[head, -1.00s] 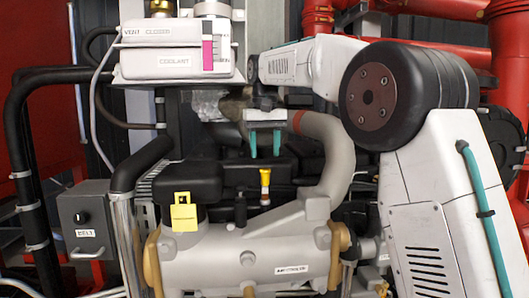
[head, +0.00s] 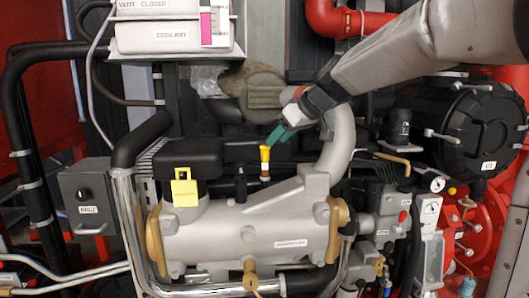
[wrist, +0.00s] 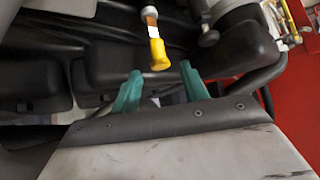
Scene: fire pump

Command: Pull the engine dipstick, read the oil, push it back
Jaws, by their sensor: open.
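The engine dipstick has a yellow handle (head: 265,155) and stands upright behind the grey metal manifold, with a pale and brownish piece below the handle. In the wrist view the yellow handle (wrist: 158,55) points toward me, just ahead of the gap between my fingers. My gripper (head: 275,137) is open, its teal fingertips close above and right of the handle in the head view. In the wrist view my gripper (wrist: 158,78) has one teal finger on each side, with nothing between them. I cannot tell whether a finger touches the handle.
The curved grey pipe (head: 340,145) rises close on the right. The coolant tank (head: 170,35) is at upper left. A grey switch box (head: 88,195) is at far left.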

